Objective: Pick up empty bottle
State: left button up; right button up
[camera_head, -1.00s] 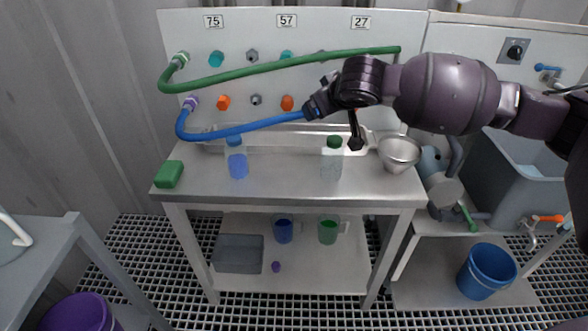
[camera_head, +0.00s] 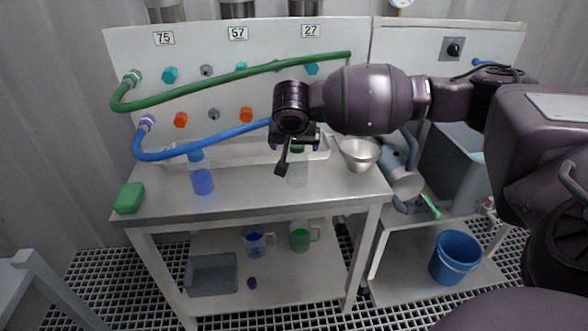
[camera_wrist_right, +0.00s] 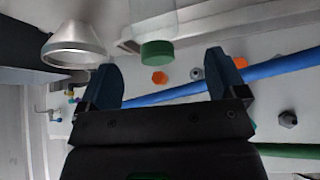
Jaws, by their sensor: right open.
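The clear bottle with a green cap (camera_head: 298,174) stands upright on the steel table, its upper part partly hidden behind my right gripper (camera_head: 289,152). Its green cap (camera_wrist_right: 157,54) shows in the wrist view, just beyond the space between the open fingers of my right gripper (camera_wrist_right: 164,78). The fingers hold nothing. A second bottle with blue liquid (camera_head: 202,180) stands to the left on the table. My left gripper is not in view.
A steel funnel-like bowl (camera_head: 359,153) stands right of the clear bottle. A blue hose (camera_head: 205,140) and a green hose (camera_head: 230,76) run before the numbered panel. A green block (camera_head: 130,198) lies at the table's left end. The table front is clear.

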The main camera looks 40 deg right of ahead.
aim_at(297, 152)
jog(key=shift+x, duration=0.9)
jog(key=shift+f, duration=0.3)
jog(key=shift+d+f+b, duration=0.15)
jog(key=shift+f+b, duration=0.15)
jog(key=shift+b, duration=0.15)
jog(key=x, duration=0.1)
jog(key=b+x, duration=0.1)
jog(key=shift+s+d+f, duration=0.15)
jog(key=shift+f, duration=0.25)
jog(key=shift+w+d+f+b, duration=0.35)
jog(key=shift+w+f+b, duration=0.15)
jog(key=shift+f, duration=0.05)
jog(key=shift+r, duration=0.2)
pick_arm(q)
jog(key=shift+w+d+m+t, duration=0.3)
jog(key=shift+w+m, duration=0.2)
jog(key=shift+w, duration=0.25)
pick_arm(e)
jog(key=c, duration=1)
